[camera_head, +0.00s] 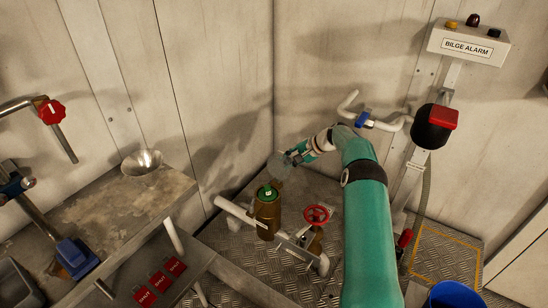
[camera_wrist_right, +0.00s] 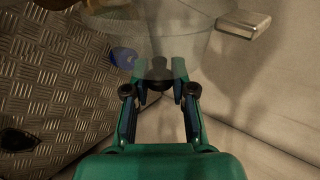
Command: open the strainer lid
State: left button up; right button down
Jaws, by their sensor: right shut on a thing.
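The strainer (camera_head: 267,220) is a bronze-brown upright cylinder on the pipework near the middle of the head view. Its top shows a green inside with no lid over it. A clear round lid (camera_head: 277,166) is up and behind the strainer, tilted and apart from it. My right gripper (camera_head: 292,158) is at the lid's right edge in that view. In the right wrist view the gripper (camera_wrist_right: 159,72) is shut on the dark knob of the see-through lid (camera_wrist_right: 190,28).
A red handwheel (camera_head: 317,214) is right of the strainer. A wall pipe with a blue handle (camera_head: 362,118) is behind my right arm. A bench with a metal funnel (camera_head: 142,162) stands left. A blue bucket (camera_head: 455,295) is at lower right.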

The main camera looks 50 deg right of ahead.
jog(key=shift+w+d, duration=0.1)
jog(key=shift+d, duration=0.05)
jog(key=shift+w+r, duration=0.1)
jog(key=shift+r, duration=0.05)
jog(key=c, duration=1)
grip_release()
